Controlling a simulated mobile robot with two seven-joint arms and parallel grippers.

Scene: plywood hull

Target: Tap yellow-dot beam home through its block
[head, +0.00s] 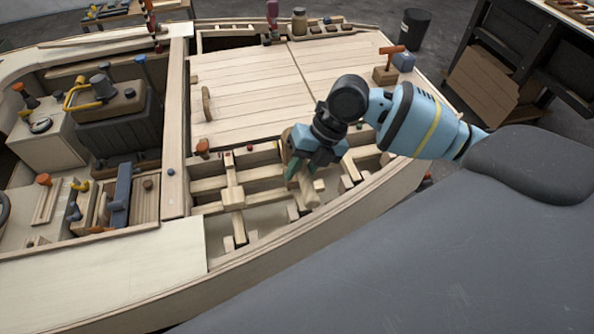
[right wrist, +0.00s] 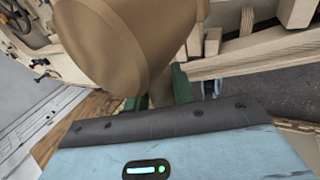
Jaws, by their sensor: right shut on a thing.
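My right gripper (head: 298,172) is over the open framed bay of the hull, its green fingers pointing down. In the right wrist view it is shut on a wooden mallet (right wrist: 125,42), whose big round brown head fills the upper left. A tan edge of the mallet (head: 287,147) shows beside the gripper in the head view. Pale beams (head: 264,185) cross the bay, and one passes through a block (head: 233,197) left of the gripper. I cannot make out a yellow dot on any beam; the gripper hides part of the bay. My left gripper is out of view.
A planked deck (head: 240,85) lies behind the bay. The curved hull side (head: 345,217) runs along its front right. An orange-handled tool (head: 391,52) stands on the deck's far right corner. A dark box (head: 117,128) sits in the left compartment.

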